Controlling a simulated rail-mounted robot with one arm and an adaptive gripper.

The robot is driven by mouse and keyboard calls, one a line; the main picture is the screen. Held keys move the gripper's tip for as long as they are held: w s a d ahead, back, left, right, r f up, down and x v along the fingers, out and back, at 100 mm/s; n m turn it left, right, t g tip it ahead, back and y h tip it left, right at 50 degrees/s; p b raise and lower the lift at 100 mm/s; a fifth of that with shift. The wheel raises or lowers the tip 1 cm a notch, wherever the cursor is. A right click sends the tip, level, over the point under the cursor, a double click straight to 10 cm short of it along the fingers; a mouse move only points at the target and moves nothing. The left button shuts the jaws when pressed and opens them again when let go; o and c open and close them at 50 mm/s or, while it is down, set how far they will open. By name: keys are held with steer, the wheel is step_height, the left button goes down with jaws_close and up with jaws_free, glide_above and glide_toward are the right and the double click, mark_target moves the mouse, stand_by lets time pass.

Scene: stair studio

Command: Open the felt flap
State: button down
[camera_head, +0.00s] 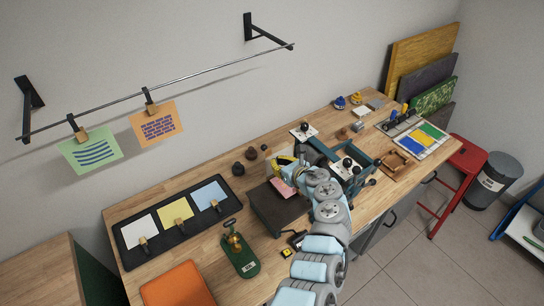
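My gripper (286,166) is at the end of my pale blue arm, low over the middle of the workbench. The fingers are small and partly covered by my wrist, so I cannot tell whether they are open or shut. A dark grey-brown slab (272,212) that may be the felt flap lies flat just below the gripper in the picture. A pink piece (286,188) shows at its upper right, close under the gripper. I cannot tell whether the gripper touches either. Part of the slab's right side is hidden by my arm.
A green-based stamp press (241,258) and an orange pad (178,286) stand left of my arm. A black tray with coloured cards (181,246) lies at left. Round brown knobs (239,168) stand behind the slab.

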mark_target(268, 155)
steer(key=shift+w+a+r, duration=0.1)
steer(key=shift+w+a, duration=0.65)
steer(key=shift+w, duration=0.3)
steer(key=shift+w+a, duration=0.2)
steer(key=shift+a, duration=0.05)
